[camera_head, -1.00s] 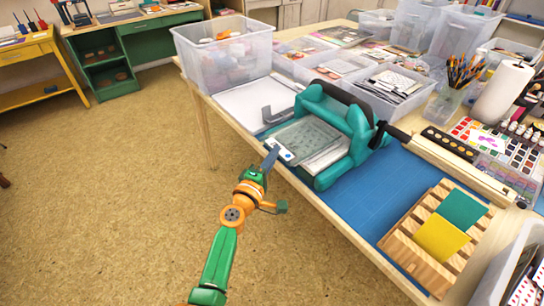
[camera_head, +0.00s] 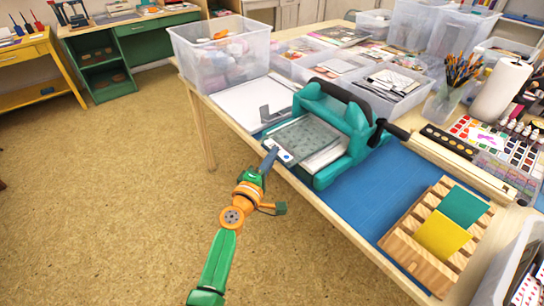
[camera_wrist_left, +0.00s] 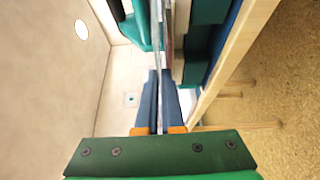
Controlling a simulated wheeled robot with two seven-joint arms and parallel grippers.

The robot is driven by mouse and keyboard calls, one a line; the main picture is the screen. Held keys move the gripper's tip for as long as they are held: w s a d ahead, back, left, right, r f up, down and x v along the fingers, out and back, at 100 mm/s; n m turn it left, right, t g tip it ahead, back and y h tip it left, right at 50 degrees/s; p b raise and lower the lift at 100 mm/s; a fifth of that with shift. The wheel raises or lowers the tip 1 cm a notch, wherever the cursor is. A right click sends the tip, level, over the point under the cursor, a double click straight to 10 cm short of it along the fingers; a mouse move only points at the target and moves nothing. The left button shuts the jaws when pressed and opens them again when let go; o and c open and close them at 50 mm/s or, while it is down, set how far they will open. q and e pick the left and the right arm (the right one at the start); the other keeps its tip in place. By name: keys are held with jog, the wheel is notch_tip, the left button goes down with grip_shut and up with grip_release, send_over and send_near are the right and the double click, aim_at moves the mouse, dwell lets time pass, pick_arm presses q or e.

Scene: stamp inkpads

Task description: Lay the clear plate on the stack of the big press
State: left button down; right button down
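The clear plate (camera_head: 308,134) is a greyish see-through sheet, lying about flat over the bed of the teal big press (camera_head: 335,168). White layers of the stack (camera_head: 327,156) show at its right edge. My left gripper (camera_head: 273,156) is shut on the plate's near-left edge; the wrist view shows the plate edge-on (camera_wrist_left: 158,45) between the blue fingers. The plate is over the stack and very close to it; I cannot tell whether they touch. The plate covers much of the stack. My right gripper is not in view.
The press crank (camera_head: 393,130) sticks out to the right. A wooden rack (camera_head: 422,262) holds yellow and green pads at the right. Clear bins (camera_head: 228,65) stand behind. The blue mat (camera_head: 370,195) is bare beside the press.

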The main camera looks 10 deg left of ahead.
pick_arm(q)
jog(key=shift+f+b, duration=0.35)
jog(key=shift+b, duration=0.1)
dwell(0.3)
jog(key=c, duration=1)
grip_release()
jog(key=s+a, duration=0.1)
jog(key=s, duration=0.1)
jog(key=s+a, duration=0.2)
jog(key=shift+p, duration=0.4)
